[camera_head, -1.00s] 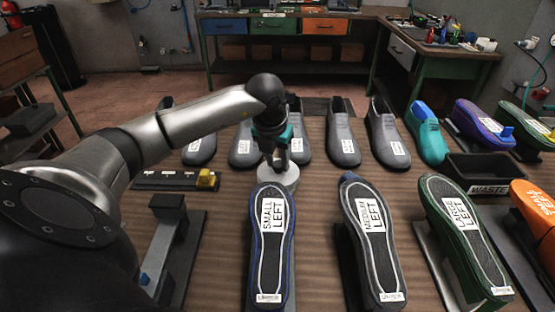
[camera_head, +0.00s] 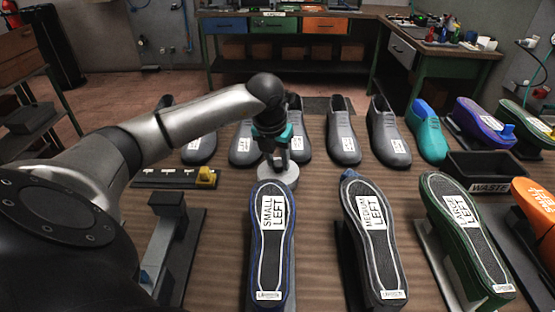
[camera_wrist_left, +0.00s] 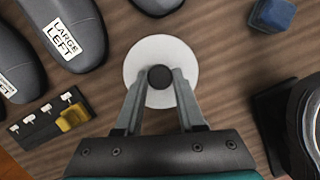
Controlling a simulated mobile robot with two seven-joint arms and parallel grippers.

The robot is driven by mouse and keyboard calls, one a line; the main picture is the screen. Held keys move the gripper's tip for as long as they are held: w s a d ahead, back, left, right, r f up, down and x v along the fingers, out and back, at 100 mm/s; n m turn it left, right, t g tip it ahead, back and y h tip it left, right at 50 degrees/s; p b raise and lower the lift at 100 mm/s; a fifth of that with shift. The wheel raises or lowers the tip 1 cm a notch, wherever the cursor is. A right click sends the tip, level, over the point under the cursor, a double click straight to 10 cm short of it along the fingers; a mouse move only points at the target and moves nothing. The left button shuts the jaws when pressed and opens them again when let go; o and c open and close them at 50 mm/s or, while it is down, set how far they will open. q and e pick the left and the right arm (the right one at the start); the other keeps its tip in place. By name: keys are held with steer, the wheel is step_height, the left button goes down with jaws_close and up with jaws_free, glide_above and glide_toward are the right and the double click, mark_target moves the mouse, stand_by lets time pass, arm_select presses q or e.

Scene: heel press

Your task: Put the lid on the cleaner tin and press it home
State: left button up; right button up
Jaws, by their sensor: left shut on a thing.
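My left gripper (camera_head: 281,165) is shut on the black knob (camera_wrist_left: 160,77) of a pale round lid (camera_wrist_left: 148,55). In the wrist view the lid lies flat-on below the fingers and hides whatever is directly under it. In the head view a pale round shape, the lid and perhaps the tin (camera_head: 287,180), stands under the fingers, behind the small left sole. I cannot tell how the lid sits on the tin. My right gripper is not in view.
Sole stands, including the small left one (camera_head: 268,265), fill the front. Grey shoes (camera_head: 343,140) line the back. A dark rack with a yellow block (camera_head: 206,177) is left of the lid. A black waste bin (camera_head: 490,168) is at right.

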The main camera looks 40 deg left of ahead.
mark_target(278, 164)
arm_select(q)
steer(key=shift+f, duration=0.1)
steer(key=o, duration=1.6)
steer(key=shift+r+p, duration=2.6)
steer(key=shift+r, duration=1)
